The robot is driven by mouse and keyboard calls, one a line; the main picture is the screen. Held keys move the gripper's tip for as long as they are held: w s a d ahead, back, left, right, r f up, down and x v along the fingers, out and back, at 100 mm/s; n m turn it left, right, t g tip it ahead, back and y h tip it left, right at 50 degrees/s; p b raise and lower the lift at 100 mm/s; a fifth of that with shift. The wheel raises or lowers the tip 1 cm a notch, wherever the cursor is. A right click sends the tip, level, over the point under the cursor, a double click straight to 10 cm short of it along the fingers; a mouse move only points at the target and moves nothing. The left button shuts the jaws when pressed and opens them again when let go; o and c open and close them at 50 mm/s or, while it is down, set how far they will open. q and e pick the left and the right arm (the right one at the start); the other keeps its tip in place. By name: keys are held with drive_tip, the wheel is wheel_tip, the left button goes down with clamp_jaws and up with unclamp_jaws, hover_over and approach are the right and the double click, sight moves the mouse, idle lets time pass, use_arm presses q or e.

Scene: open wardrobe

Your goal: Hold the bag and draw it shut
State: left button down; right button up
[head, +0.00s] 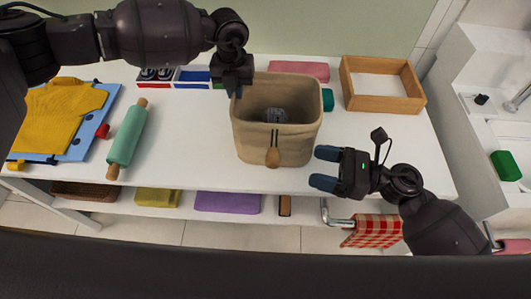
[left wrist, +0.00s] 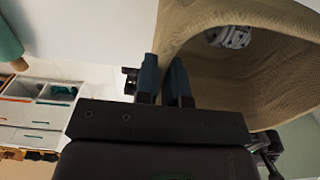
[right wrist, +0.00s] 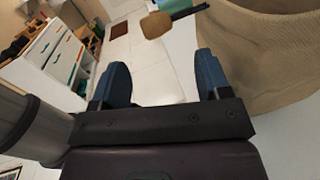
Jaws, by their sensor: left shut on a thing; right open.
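The tan cloth bag (head: 290,146) stands open and upright on the white table. A striped grey item lies inside it. A dark drawstring with a wooden toggle (head: 273,157) hangs at the bag's front. My left gripper (head: 235,90) is shut on the bag's back left rim; the left wrist view shows the rim (left wrist: 172,35) between its fingers. My right gripper (head: 325,168) is open and empty, just right of the bag's front and apart from it. In the right wrist view the toggle (right wrist: 157,25) shows beyond the open fingers.
A wooden tray (head: 347,95) stands right of the bag. A green rolling pin (head: 127,138) and a yellow garment (head: 60,115) on a blue board lie at the left. A pink item (head: 300,69) lies behind the bag. The table just left of the bag is clear.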

drive_tip(key=x, duration=1.2)
drive_tip(key=shift+s+n, duration=0.25)
drive_tip(key=shift+n, duration=0.05)
drive_tip(key=shift+a, duration=0.1)
drive_tip(key=c, duration=1.3)
drive_tip(key=shift+s, duration=2.4)
drive_tip(key=o, duration=1.3)
drive_tip(key=v, duration=1.2)
drive_tip(key=shift+w, duration=0.15)
